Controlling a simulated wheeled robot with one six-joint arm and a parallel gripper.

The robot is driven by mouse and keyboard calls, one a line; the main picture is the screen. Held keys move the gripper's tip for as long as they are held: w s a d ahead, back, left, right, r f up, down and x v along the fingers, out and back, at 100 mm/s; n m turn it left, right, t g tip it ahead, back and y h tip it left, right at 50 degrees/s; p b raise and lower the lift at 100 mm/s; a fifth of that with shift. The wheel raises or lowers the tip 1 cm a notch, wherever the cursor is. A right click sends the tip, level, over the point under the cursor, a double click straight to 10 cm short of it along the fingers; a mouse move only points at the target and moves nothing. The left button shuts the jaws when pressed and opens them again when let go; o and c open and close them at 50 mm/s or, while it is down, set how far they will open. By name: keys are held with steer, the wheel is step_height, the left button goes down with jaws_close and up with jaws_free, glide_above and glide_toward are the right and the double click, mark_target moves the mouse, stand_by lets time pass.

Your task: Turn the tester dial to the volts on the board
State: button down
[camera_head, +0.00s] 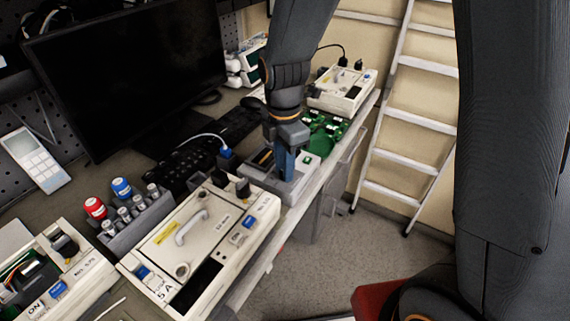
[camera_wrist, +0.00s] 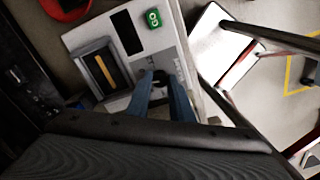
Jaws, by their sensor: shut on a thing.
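The tester (camera_head: 298,187) is a light grey box on the bench, under my gripper (camera_head: 287,176). In the wrist view the tester (camera_wrist: 85,38) shows a dark display, a green button (camera_wrist: 153,18) and a grey slot with a yellow strip (camera_wrist: 104,70). My gripper (camera_wrist: 160,84) points down at the panel, its blue fingers closed around the small dark dial (camera_wrist: 160,76). The fingers hide most of the dial, and its setting cannot be read. The display shows no readable figure. No board with a legible volts value shows.
A white pump case (camera_head: 178,238) with a handle stands left of the tester, and another pump (camera_head: 342,88) stands beyond it. Green circuit boards (camera_head: 325,137) lie behind the tester. A monitor (camera_head: 130,70) stands at the wall. A ladder (camera_head: 420,120) leans right of the bench.

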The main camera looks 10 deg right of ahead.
steer(key=m+p, duration=0.2)
steer(key=m, duration=0.3)
steer(key=shift+r+m, duration=0.15)
steer(key=shift+m, duration=0.15)
steer(key=c, duration=1.7)
jaws_free()
step_height(320, 180, up, 7)
steer(key=p, duration=0.5)
steer(key=shift+p, duration=0.4)
